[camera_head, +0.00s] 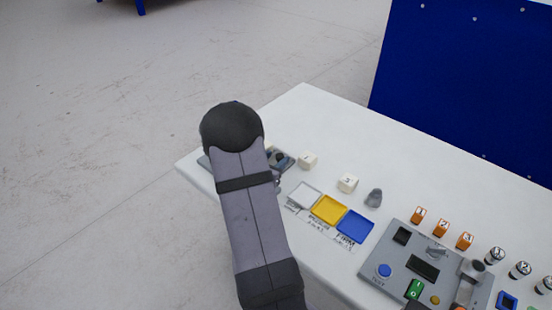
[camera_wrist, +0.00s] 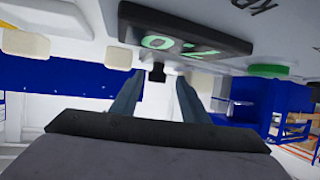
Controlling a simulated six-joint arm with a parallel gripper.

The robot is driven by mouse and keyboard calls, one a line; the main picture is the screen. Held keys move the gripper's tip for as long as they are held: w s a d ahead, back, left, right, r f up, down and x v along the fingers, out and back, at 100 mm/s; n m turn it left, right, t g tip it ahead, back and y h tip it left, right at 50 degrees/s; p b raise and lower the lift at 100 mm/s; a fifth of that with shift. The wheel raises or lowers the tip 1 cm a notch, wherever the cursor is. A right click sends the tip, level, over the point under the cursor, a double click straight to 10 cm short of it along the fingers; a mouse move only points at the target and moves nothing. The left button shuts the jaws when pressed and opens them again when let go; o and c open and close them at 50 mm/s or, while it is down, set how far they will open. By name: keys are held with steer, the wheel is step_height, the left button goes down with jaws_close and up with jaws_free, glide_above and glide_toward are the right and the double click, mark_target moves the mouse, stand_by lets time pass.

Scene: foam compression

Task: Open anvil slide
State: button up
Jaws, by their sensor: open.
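The grey test panel (camera_head: 385,284) lies at the lower right of the table in the head view. It carries a blue button, a green button, dark displays and a grey raised mechanism (camera_head: 470,281) at its right side. I cannot tell for sure which part is the anvil slide. In the wrist view a dark display block (camera_wrist: 185,31) with green digits hangs at the top, above and beyond my gripper (camera_wrist: 158,95). My gripper's two fingers are apart, and nothing is clearly held between them. A small dark piece (camera_wrist: 157,73) shows between the fingertips. The head view does not clearly show my gripper.
White (camera_head: 305,195), yellow (camera_head: 328,210) and blue (camera_head: 355,226) trays line the table's front. White cubes (camera_head: 347,183) and a grey piece (camera_head: 374,198) lie behind them. Orange numbered blocks (camera_head: 441,229) and silver cylinders (camera_head: 520,270) stand behind the panel.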

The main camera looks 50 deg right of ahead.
steer(key=v, duration=0.6)
steer(key=shift+s+a+r, duration=0.1)
steer(key=shift+a, duration=0.05)
